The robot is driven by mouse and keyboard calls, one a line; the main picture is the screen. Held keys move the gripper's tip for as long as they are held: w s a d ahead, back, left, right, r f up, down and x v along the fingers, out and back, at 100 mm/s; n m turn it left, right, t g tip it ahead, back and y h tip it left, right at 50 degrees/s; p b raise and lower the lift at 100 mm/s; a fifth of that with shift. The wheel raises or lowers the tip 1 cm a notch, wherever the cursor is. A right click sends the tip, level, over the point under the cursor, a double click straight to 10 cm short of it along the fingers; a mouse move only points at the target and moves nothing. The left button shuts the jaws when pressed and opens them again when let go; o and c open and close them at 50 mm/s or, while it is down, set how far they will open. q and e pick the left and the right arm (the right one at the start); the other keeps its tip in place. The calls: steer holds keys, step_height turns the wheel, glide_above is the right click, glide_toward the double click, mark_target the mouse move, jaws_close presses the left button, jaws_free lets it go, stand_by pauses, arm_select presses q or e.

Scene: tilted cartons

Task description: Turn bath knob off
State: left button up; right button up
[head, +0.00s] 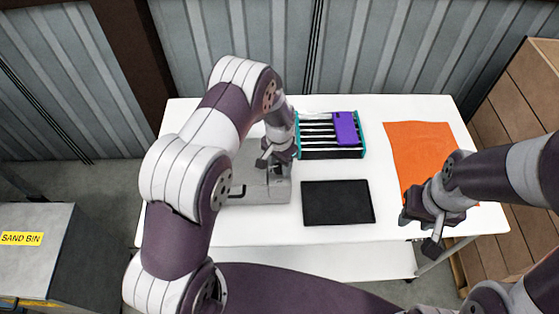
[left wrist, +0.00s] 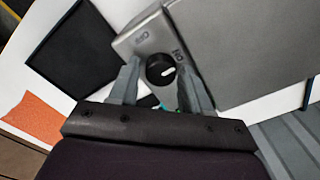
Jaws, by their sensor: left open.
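The bath is a grey metal box (head: 278,190) on the white table, largely hidden by my left arm in the head view. The knob's white pointer line points right, closer to ON than to OFF. My left gripper (head: 268,160) is open above the panel, its fingers (left wrist: 160,82) either side of the knob; contact cannot be told. My right gripper (head: 420,228) is open and empty near the table's right front.
A black mat (head: 338,203) lies right of the box. Behind it stands a striped rack (head: 318,140) with teal ends and a purple block (head: 346,127). An orange cloth (head: 415,150) lies at the right. The white table (head: 385,232) is bare along its front.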

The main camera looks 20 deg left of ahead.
arm_select(q)
steer(key=c, duration=0.8)
steer(key=shift+o, duration=0.2)
